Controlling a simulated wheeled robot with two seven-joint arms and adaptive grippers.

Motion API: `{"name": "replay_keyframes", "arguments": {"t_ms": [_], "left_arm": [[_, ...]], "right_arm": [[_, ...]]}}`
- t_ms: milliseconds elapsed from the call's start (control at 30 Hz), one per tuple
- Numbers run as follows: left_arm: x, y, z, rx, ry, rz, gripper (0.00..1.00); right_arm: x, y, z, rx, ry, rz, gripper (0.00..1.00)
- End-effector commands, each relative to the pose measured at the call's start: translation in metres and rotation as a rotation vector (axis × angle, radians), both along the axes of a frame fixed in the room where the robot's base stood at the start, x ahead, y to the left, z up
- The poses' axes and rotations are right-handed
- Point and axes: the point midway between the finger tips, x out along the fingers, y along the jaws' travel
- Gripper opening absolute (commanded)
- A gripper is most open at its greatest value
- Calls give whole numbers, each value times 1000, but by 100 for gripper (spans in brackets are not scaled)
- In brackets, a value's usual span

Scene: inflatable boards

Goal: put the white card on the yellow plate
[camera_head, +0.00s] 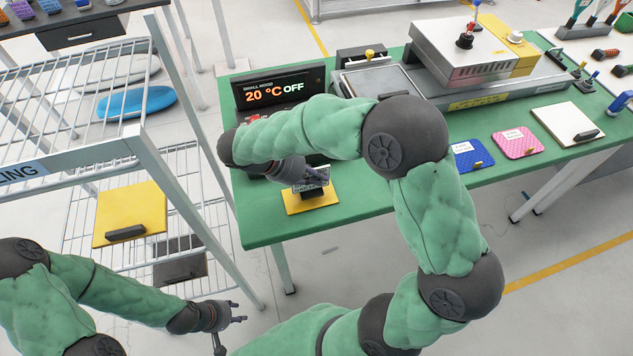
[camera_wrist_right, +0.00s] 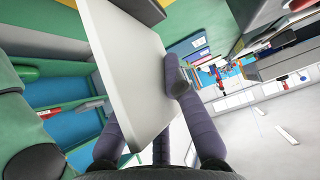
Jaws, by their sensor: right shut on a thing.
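My right gripper (camera_head: 318,176) is shut on the white card (camera_head: 311,184), which is small and partly hidden by the fingers in the head view. In the right wrist view the card (camera_wrist_right: 130,70) is a large pale slab tilted between the fingers. The yellow plate (camera_head: 292,205) lies at the near left of the green table, with a dark block on it. The gripper and card are directly over or at this plate; I cannot tell whether the card touches it. My left gripper (camera_head: 236,312) is open and empty, low in front of the rack.
The green table (camera_head: 350,204) also holds a display box (camera_head: 277,90), a blue card (camera_head: 471,155), a pink card (camera_head: 517,142) and a white plate (camera_head: 558,121) with a black clip. A wire rack (camera_head: 150,140) at left carries another yellow board (camera_head: 130,208).

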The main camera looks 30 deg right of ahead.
Motion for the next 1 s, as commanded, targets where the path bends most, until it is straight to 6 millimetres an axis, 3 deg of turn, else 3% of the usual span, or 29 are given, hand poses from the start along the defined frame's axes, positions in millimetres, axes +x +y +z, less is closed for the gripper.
{"name": "replay_keyframes", "arguments": {"t_ms": [33,100,533,567,600,633,1000], "left_arm": [[0,0,-9,0,0,0,40],[0,0,-12,0,1,0,40],[0,0,-15,0,0,0,40],[0,0,-14,0,0,0,40],[0,0,-13,0,1,0,40],[0,0,-13,0,0,0,40],[0,0,-12,0,0,0,40]], "right_arm": [[0,0,-13,0,2,1,0],[0,0,-18,0,2,1,0],[0,0,-22,-1,1,1,0],[0,0,-21,-1,2,1,19],[0,0,-20,-1,2,1,31],[0,0,-20,-1,2,1,35],[-1,0,-19,0,2,1,35]]}}
